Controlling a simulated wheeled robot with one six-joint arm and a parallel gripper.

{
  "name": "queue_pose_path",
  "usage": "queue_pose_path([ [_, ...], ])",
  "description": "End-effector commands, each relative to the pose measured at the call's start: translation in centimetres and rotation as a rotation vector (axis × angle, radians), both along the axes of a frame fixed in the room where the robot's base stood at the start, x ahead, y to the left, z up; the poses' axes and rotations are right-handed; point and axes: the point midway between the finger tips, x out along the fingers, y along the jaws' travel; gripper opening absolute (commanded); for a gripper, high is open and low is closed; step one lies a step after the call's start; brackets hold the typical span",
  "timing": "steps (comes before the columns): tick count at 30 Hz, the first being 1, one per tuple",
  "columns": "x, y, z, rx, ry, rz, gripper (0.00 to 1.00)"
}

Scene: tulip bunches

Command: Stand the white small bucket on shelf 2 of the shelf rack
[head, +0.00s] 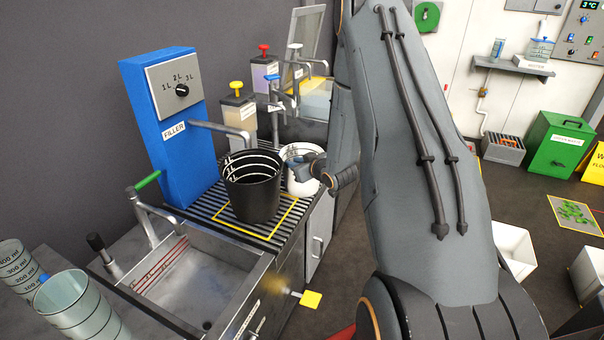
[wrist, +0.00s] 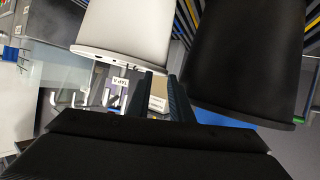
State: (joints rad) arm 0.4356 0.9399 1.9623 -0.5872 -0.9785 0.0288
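The white small bucket (head: 298,178) stands upright at the back of the slatted counter, partly hidden by a larger black bucket (head: 250,192). My gripper (head: 321,169) is at the right side of the white bucket's rim. In the wrist view the white bucket (wrist: 141,28) shows upside down with its rim low, close to my gripper (wrist: 164,80). One fingertip passes behind the rim and the other lies outside, beside the black bucket (wrist: 245,60). A narrow gap shows between the fingers. Whether they clamp the wall is unclear. I cannot make out shelf 2 or the shelf rack.
A blue filler (head: 165,125) with a spout stands behind the black bucket. A metal sink (head: 195,285) is in front. Measuring buckets (head: 75,305) stand at the lower left. Tap dispensers (head: 240,112) line the back.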

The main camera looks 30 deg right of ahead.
Motion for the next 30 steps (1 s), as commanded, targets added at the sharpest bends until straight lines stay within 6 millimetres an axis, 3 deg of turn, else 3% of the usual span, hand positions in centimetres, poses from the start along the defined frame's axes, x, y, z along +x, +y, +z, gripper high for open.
queue_pose_path([
  [10,2.8,0.3,-1.2,0.0,0.001,0.001,0.19],
  [19,6.6,0.6,-2.7,0.001,0.002,-0.001,0.19],
  [28,7.1,0.6,-3.0,0.001,0.002,-0.001,0.19],
  [30,7.1,0.6,-3.0,0.001,0.002,-0.001,0.09],
])
